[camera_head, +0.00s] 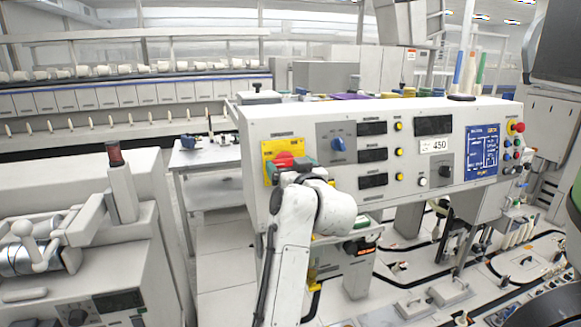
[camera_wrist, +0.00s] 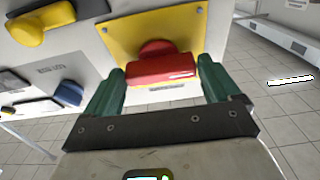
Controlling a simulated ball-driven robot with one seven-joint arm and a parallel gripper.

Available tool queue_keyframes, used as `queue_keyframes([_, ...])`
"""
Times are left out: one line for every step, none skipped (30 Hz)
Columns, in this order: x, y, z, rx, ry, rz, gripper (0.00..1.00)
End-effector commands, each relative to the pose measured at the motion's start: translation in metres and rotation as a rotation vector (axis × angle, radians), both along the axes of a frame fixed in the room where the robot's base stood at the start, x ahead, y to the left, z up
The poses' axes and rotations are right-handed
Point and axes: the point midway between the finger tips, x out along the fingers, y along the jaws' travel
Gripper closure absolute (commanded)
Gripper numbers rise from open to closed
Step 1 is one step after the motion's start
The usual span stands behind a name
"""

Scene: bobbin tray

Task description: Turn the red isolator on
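The red isolator (camera_wrist: 162,70) is a rotary knob with a thick bar handle on a yellow plate (camera_wrist: 125,38). In the wrist view its bar lies nearly level across the picture. In the head view the red isolator (camera_head: 285,159) shows at the left end of the white control panel (camera_head: 300,118), partly hidden by my wrist. In the head view my gripper (camera_head: 288,168) is in front of the plate.
A blue selector knob (camera_head: 337,144) sits right of the yellow plate; it also shows at the left of the wrist view (camera_wrist: 69,93). Yellow buttons, displays and a red mushroom button (camera_head: 519,127) lie farther right. A grey machine (camera_head: 90,230) stands at left. Tiled floor shows beyond.

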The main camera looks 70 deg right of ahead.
Motion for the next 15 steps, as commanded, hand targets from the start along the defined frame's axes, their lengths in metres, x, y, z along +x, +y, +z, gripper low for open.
queue_keyframes([-0.0001,0.0001,0.0,0.0,0.0,0.0,0.15])
queue_keyframes([-0.0001,0.0001,0.0,0.0,0.0,0.0,0.18])
queue_keyframes([0.0,0.0001,0.0,0.0,0.0,0.0,0.22])
queue_keyframes([-0.0001,0.0002,0.0,0.0,0.0,0.0,0.25])
queue_keyframes([-0.0001,0.0002,0.0,0.0,0.0,0.0,0.28])
queue_keyframes([-0.0001,0.0002,0.0,0.0,0.0,0.0,0.32])
queue_keyframes([-0.0001,0.0002,0.0001,0.0,0.0,0.0,0.34])
queue_keyframes([-0.0001,0.0002,0.0001,0.0,0.0,0.0,0.37])
queue_keyframes([-0.0001,0.0002,0.0001,0.0,0.0,0.0,0.41])
queue_keyframes([-0.0001,0.0002,0.0001,0.0,0.0,0.0,0.44])
queue_keyframes([0.0,0.0003,0.0001,0.0,0.0,0.0,0.45])
queue_keyframes([0.0,0.0003,0.0001,0.0,0.0,0.0,0.45])
queue_keyframes([0.0,0.0003,0.0,0.001,-0.001,0.0,0.45])
queue_keyframes([0.0001,0.0003,0.0,0.001,-0.002,0.0,0.45])
queue_keyframes([0.0001,0.0003,-0.0002,0.004,-0.005,-0.001,0.45])
